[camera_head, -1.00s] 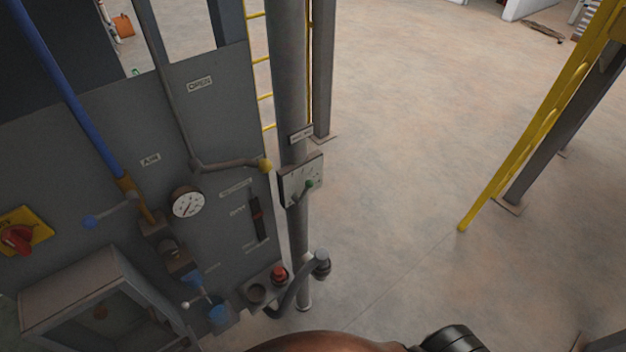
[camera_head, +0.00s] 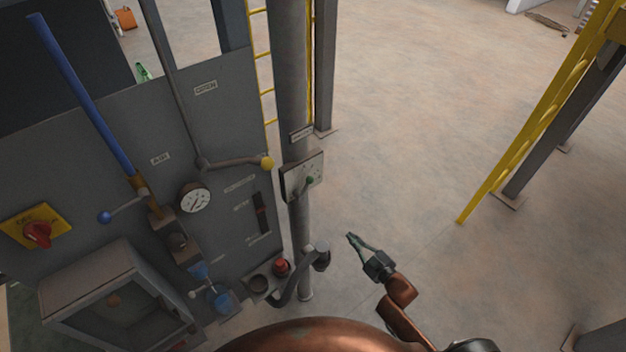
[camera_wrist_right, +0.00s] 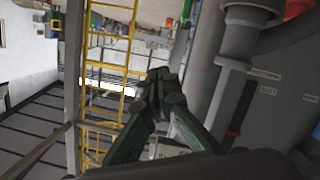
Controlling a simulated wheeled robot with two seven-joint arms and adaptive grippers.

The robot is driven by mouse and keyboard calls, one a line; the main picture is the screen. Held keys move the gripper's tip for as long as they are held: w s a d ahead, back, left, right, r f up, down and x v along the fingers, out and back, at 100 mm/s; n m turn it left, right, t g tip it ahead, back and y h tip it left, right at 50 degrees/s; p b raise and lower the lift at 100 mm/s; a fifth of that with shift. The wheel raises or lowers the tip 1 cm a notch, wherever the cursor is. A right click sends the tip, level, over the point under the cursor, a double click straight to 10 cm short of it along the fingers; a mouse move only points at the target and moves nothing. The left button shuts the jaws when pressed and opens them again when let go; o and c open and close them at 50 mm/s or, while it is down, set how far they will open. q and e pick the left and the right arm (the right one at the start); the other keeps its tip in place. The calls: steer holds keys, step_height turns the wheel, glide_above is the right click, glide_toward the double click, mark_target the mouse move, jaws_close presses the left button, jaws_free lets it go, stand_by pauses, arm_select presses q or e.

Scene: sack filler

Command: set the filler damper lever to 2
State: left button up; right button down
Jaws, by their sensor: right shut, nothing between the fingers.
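A pale plate (camera_head: 290,182) with small marks is fixed to the grey column. A small lever with a green knob (camera_head: 309,181) sits on it; I cannot read the marks or its setting. This looks like the damper lever. My right gripper (camera_head: 350,237) is to the right of the column and below the plate in the head view, apart from both. It is shut and empty. In the right wrist view its dark green fingers (camera_wrist_right: 160,76) meet at the tips. My left gripper is not in view.
A yellow-knobbed lever (camera_head: 267,163) on the grey panel (camera_head: 225,120) reaches close to the column. A bent pipe (camera_head: 290,290) and red button (camera_head: 281,267) are low beside the column. A yellow rail (camera_head: 540,120) stands right. Open floor lies between.

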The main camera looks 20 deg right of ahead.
steer(key=s+a+r+n+t+y, duration=0.1)
steer(key=a+r+n+y, duration=0.2)
steer(key=r, duration=0.7)
steer(key=s+a+r+n+t+y+p, duration=0.15)
steer(key=a+r, duration=0.25)
steer(key=r, duration=0.6)
steer(key=a+r+n+y, duration=0.2)
steer(key=a+r+y, duration=0.15)
steer(key=r, duration=0.65)
steer(key=w+a+p, duration=0.1)
steer(key=w, duration=0.1)
steer(key=w+a, duration=0.1)
steer(key=w, duration=0.2)
steer(key=w+a+p, duration=0.1)
steer(key=w, duration=0.2)
steer(key=shift+a+r+p, duration=0.35)
steer(key=shift+a, duration=0.05)
steer(key=shift+w+d+f, duration=0.15)
steer(key=shift+d+f, duration=0.2)
steer(key=shift+f, duration=0.15)
steer(key=shift+w+d+f+m+t+h, duration=0.15)
steer(key=shift+d+m+t+h, duration=0.15)
steer(key=shift+m, duration=0.5)
steer(key=shift+w+d+f+m+t+h, duration=0.15)
steer(key=shift+d+m+t+h, duration=0.15)
steer(key=shift+m, duration=0.45)
steer(key=shift+s, duration=0.1)
